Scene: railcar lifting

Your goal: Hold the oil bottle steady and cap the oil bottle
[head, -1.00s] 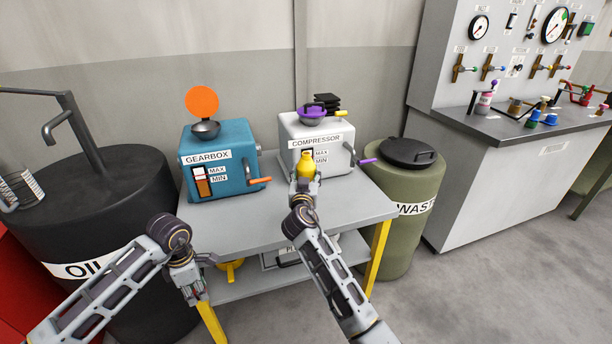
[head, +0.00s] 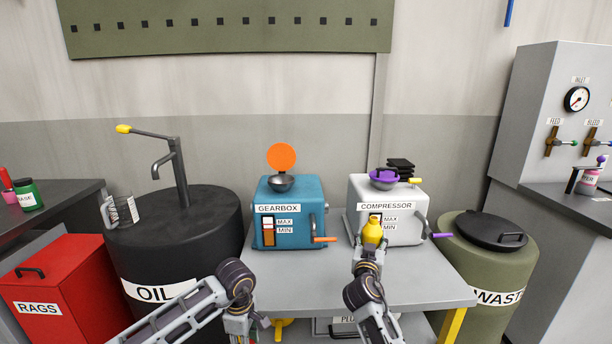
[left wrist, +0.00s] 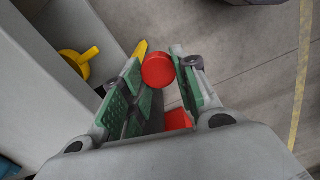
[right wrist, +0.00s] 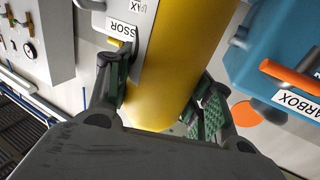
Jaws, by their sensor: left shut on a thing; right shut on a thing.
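The yellow oil bottle (head: 373,233) is upright in front of the white compressor box. My right gripper (head: 369,256) is shut around it. The bottle also fills the middle of the right wrist view (right wrist: 165,70), between the fingers (right wrist: 160,105); its top cannot be made out there. My left gripper (left wrist: 158,62) is shut on a round red cap, which shows between its fingertips in the left wrist view (left wrist: 157,72). In the head view my left gripper (head: 241,328) is low, at the table's front edge, apart from the bottle; the cap is not clear there.
The grey table (head: 330,290) carries the blue gearbox (head: 288,212) and the white compressor (head: 392,200), with bare tabletop in front. The black oil drum (head: 195,235) stands left, the green waste drum (head: 465,265) right. A yellow object (head: 282,328) sits below the tabletop.

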